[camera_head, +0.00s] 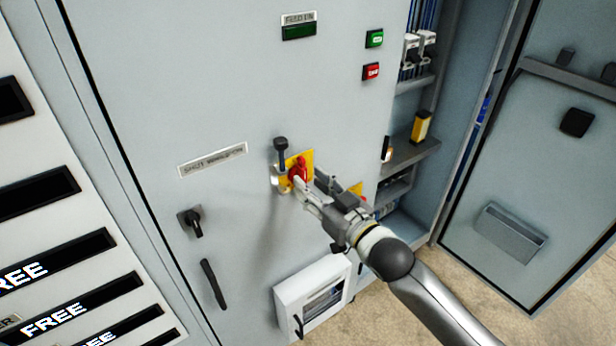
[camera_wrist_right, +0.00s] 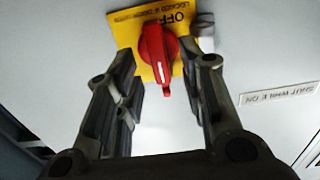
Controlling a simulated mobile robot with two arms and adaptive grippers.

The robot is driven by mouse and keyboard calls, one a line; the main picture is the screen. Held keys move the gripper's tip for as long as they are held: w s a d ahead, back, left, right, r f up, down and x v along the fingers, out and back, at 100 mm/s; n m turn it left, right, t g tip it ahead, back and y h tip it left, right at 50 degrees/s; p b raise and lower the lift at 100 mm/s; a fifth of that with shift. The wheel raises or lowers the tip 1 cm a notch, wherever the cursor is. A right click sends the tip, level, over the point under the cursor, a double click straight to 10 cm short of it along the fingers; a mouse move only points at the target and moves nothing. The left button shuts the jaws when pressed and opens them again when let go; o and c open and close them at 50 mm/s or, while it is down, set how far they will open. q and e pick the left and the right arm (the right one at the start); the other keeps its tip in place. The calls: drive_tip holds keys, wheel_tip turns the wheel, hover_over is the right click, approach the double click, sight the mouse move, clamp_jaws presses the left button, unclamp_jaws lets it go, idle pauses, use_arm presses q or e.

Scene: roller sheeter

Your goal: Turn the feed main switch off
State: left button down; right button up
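The feed main switch is a red rotary handle (camera_head: 299,168) on a yellow plate (camera_head: 308,158) on the grey cabinet door. In the right wrist view the red handle (camera_wrist_right: 157,55) stands between my fingers, and the yellow plate (camera_wrist_right: 187,35) shows the word "OFF". My right gripper (camera_head: 306,187) is at the handle, its fingers (camera_wrist_right: 160,75) open on both sides with gaps to the red knob. Whether a fingertip touches the plate I cannot tell. My left gripper is not in view.
A dark lever (camera_head: 281,150) sits just left of the yellow plate. A black rotary switch (camera_head: 190,221) and a door handle (camera_head: 213,284) are lower left. A white box (camera_head: 313,297) juts out below. The open cabinet bay (camera_head: 408,150) is to the right.

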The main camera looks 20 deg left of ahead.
drive_tip(key=shift+x, duration=1.05)
drive_tip(key=shift+c, duration=0.2)
drive_tip(key=shift+d, duration=0.1)
clamp_jaws()
